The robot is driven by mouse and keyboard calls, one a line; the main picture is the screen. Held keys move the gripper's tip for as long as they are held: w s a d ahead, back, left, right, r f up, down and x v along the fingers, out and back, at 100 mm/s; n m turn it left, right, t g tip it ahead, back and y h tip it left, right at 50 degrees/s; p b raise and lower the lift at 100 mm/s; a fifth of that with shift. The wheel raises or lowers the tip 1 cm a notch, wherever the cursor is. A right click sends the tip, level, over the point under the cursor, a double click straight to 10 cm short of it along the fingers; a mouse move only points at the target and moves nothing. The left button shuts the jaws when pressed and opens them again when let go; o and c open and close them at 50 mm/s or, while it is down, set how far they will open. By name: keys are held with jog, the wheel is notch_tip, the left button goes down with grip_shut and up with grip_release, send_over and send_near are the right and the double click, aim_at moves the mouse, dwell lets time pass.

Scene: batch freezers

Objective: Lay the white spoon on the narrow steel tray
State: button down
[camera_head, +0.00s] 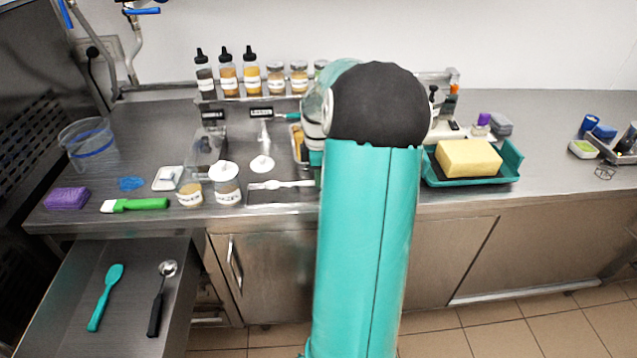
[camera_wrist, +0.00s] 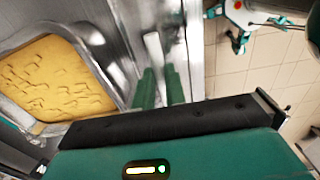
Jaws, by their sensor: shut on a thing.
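The white spoon (camera_head: 280,184) shows in the head view left of my arm, lying level along the narrow steel tray (camera_head: 262,196). The tray is near the counter's front edge, and its right end is hidden by my arm. I cannot tell whether the spoon touches the tray or is just above it. In the wrist view my gripper (camera_wrist: 162,78) is shut on the spoon (camera_wrist: 154,50), which extends away between the green fingers. In the head view my gripper is hidden behind my arm.
A pan with yellow contents (camera_wrist: 45,75) lies beside my gripper. A teal tray with a yellow sponge (camera_head: 468,159) is to the right. An open drawer (camera_head: 135,310) juts out at lower left.

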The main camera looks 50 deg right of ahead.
jog(key=shift+f, duration=1.3)
jog(key=shift+a+f, duration=0.1)
jog(key=c, duration=1.5)
grip_release()
jog(key=shift+o, duration=0.2)
notch_tip(320, 180, up, 12)
